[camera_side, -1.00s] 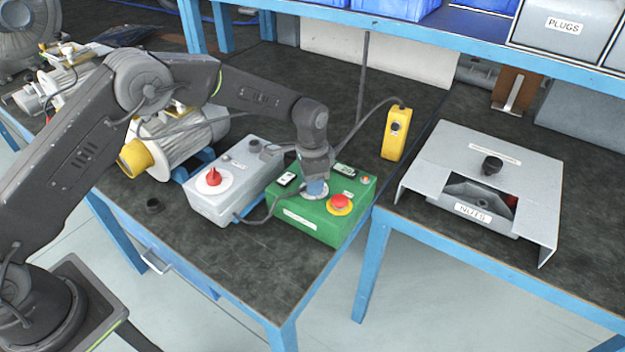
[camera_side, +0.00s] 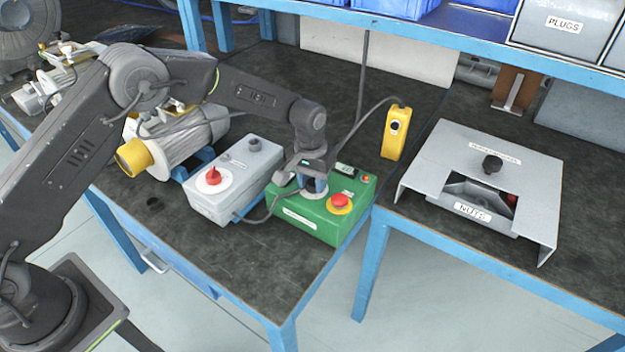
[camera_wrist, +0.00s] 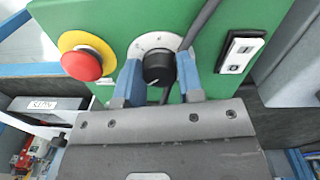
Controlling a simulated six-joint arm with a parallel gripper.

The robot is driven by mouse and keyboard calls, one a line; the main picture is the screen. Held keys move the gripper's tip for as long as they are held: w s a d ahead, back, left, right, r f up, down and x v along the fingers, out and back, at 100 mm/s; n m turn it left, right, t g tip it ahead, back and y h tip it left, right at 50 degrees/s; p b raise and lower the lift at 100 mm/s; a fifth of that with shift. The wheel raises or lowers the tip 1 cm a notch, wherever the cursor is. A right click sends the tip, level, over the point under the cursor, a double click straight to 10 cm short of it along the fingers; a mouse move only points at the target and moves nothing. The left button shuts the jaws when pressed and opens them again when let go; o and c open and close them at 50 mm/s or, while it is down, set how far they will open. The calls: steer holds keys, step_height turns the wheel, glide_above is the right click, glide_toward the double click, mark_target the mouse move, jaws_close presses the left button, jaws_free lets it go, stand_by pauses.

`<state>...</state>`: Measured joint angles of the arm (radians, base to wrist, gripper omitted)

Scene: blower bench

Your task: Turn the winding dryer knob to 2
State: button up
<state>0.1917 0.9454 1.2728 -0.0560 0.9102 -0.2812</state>
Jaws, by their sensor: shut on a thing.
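The green control box (camera_side: 350,226) stands near the front right corner of the bench. On its top is a black knob (camera_wrist: 158,67) on a white dial plate (camera_wrist: 142,45), taken here as the winding dryer knob. My gripper (camera_wrist: 158,78) is over the box, with its blue fingers on either side of the knob, shut on it. In the side view my gripper (camera_side: 314,186) hides the knob. The dial's figures are too small to read, and part of the dial is hidden by the fingers.
A red stop button (camera_side: 340,201) on a yellow ring sits beside the dial. A black cable crosses the green box close to the fingers. A grey box (camera_side: 208,206) with a red knob (camera_side: 213,174) stands to the left. A yellow pendant (camera_side: 393,138) is behind at right.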

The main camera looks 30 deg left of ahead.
mark_target(310, 182)
steer(key=shift+n, duration=0.6)
steer(key=o, duration=0.9)
steer(key=r, duration=1.4)
steer(key=shift+s+a, duration=0.1)
steer(key=shift+a, duration=0.2)
